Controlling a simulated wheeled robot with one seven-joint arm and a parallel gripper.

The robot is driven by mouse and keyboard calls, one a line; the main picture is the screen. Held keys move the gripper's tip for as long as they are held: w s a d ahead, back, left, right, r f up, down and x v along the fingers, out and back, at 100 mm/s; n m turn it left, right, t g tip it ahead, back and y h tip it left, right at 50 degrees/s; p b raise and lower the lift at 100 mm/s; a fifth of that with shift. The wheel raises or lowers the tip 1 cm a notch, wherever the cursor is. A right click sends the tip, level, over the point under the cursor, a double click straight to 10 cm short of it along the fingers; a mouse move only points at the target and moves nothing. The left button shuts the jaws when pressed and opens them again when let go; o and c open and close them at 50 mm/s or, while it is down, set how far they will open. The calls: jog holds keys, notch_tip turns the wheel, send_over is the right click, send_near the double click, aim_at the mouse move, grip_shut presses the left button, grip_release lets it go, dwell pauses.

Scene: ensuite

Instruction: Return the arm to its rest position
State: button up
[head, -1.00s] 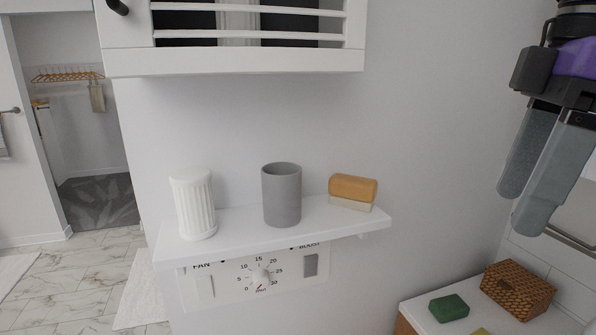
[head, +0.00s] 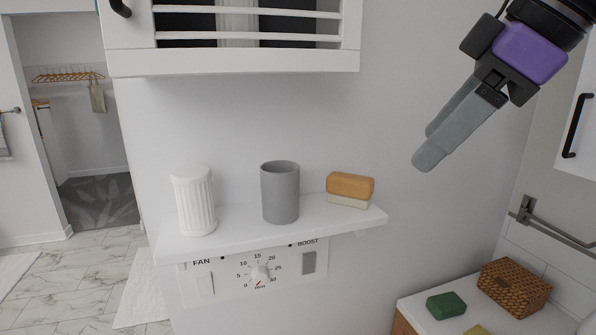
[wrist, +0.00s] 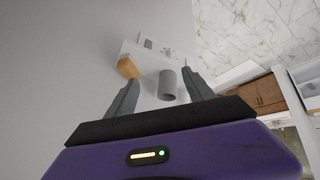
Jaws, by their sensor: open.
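My gripper (head: 428,148) is at the upper right of the head view, in the air to the right of the wall shelf and above its level. It points down and to the left, and it touches nothing. In the wrist view my gripper (wrist: 160,97) shows two grey fingers spread apart with nothing held between them. The grey cup (wrist: 167,84) appears beyond the fingers, at a distance. My arm (head: 555,20) runs out of the head view at the top right corner.
A white cabinet (head: 235,62) hangs above. At lower right, a counter (head: 420,318) carries a green block (head: 446,305) and woven box (head: 514,287).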

jog(key=w+a+r+m+t+y, duration=0.25)
jog(key=w+r+t+y, duration=0.25)
jog(key=w+t+y, duration=0.35)
jog(key=s+d+f+m+t+h+b, duration=0.2)
jog(key=d+f+m+t+h, duration=0.3)
jog(key=d+f+m+t, duration=0.4)
jog(key=s+d+f+m+h, duration=0.1)
jog(key=s+f+m+h, duration=0.3)
jog(key=f, duration=0.5)
jog(key=s+d+f+m+h, duration=0.1)
jog(key=s+f+m+h, duration=0.1)
jog(key=s+f+h, duration=0.35)
jog(key=s+a+f+n+g+y+b, duration=0.1)
jog(key=s+f+g, duration=0.3)
jog(key=s+f, duration=1)
jog(key=s+a+f+n+g+b, duration=0.1)
jog(key=s+a+f+n+g, duration=0.2)
jog(key=s+f, duration=1.2)
jog(key=s+n+g, duration=0.1)
jog(key=s, duration=0.1)
jog(key=shift+s+a+f+y, duration=0.25)
jog(key=shift+s+a+y, duration=0.1)
jog(key=shift+y, duration=0.05)
